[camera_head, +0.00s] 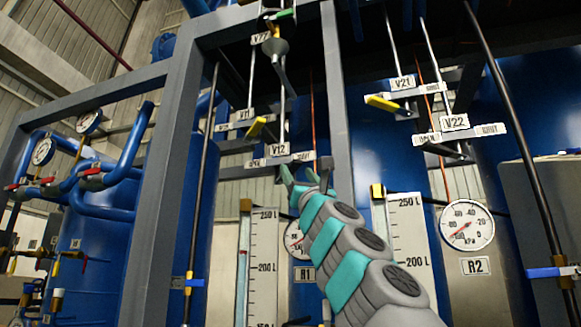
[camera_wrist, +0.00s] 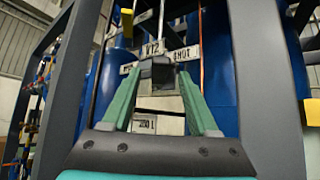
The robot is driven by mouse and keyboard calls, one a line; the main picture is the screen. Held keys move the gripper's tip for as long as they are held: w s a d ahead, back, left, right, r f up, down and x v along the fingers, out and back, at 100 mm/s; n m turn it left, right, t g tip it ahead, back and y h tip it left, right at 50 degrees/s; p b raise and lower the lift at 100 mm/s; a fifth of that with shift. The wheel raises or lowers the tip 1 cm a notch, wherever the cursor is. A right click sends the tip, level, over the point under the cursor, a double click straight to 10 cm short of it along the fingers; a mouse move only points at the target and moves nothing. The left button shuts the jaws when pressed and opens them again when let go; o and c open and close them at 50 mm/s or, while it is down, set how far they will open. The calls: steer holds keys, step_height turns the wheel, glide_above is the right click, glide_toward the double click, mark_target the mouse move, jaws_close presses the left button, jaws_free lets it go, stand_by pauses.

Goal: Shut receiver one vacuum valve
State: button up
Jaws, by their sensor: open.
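The valve labelled V12 (camera_head: 278,149) hangs on a rod above the R1 gauge (camera_head: 294,240), with a label plate marked SHUT (camera_head: 303,157) on its right. In the wrist view the V12 label (camera_wrist: 153,48) is above a dark square block (camera_wrist: 157,70), with a SHUT label (camera_wrist: 186,53) to its right. My gripper (camera_head: 305,178) is open just below the V12 plate. In the wrist view its green fingers (camera_wrist: 158,88) stand either side of the dark block; I cannot tell if they touch it. The valve labelled V11 (camera_head: 246,115) has a yellow handle (camera_head: 257,127).
To the right hang V21 (camera_head: 403,82), with a yellow handle (camera_head: 381,103), and V22 (camera_head: 456,123), above the R2 gauge (camera_head: 467,225). A grey frame post (camera_head: 168,190) stands left. A second post (camera_wrist: 262,90) is close on the right in the wrist view.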

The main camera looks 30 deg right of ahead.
mark_target(294, 169)
steer(key=shift+w+f, duration=0.2)
steer(key=shift+w+r, duration=0.1)
steer(key=p+x, duration=0.4)
steer(key=x, duration=0.1)
steer(key=shift+w+d+r, duration=0.1)
steer(key=shift+w+r, duration=0.1)
steer(key=shift+w+d+r+p, duration=0.1)
steer(key=shift+w+r+p, duration=0.15)
steer(key=shift+p, duration=0.25)
steer(key=shift+w+d+r+p, duration=0.1)
steer(key=shift+w+r+p, duration=0.3)
steer(key=shift+w+p, duration=0.1)
jaws_close()
stand_by(0.9)
